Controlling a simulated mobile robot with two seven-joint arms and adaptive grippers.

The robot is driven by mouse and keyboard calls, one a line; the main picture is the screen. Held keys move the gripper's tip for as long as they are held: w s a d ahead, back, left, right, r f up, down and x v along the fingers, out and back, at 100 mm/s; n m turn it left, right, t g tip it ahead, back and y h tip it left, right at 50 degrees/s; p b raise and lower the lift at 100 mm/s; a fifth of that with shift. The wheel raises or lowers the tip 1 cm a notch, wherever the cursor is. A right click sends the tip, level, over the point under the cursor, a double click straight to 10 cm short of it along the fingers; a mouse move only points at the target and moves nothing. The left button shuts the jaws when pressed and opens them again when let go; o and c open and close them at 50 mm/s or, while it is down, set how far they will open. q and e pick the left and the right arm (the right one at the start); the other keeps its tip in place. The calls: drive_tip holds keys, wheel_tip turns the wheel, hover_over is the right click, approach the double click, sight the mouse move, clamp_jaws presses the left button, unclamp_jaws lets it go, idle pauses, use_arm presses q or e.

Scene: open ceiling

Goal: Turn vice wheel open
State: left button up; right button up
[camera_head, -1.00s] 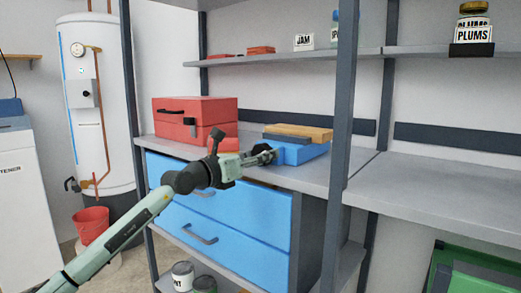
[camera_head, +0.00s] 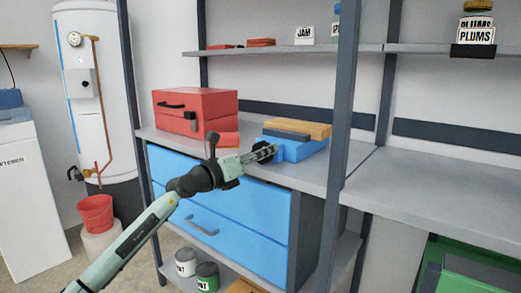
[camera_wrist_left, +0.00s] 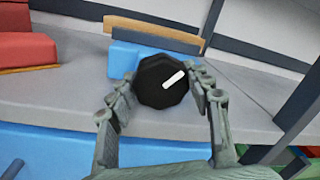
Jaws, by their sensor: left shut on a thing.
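The blue vice (camera_head: 290,150) sits on the grey workbench, with a wooden board (camera_head: 298,130) along its top. Its black wheel (camera_head: 262,151) faces the front left. In the left wrist view the wheel (camera_wrist_left: 161,82) is a dark knob with a white mark slanting up to the right. My left gripper (camera_head: 256,155) reaches in from the left and is shut on the wheel. In the left wrist view its two fingers (camera_wrist_left: 163,95) lie on either side of the wheel. My right gripper is not in view.
A red toolbox (camera_head: 195,108) stands on the bench (camera_head: 330,187) left of the vice. Blue drawers (camera_head: 240,205) are below. A grey shelf post (camera_head: 341,110) rises just right of the vice. A shelf with jars runs above. The bench to the right is clear.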

sight(261, 143)
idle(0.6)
use_arm(q)
drive_tip(key=o, duration=1.2)
drive_tip(key=shift+c, duration=0.2)
drive_tip(key=shift+r, duration=0.15)
wheel_tip(261, 143, up, 10)
drive_tip(key=shift+f, duration=0.1)
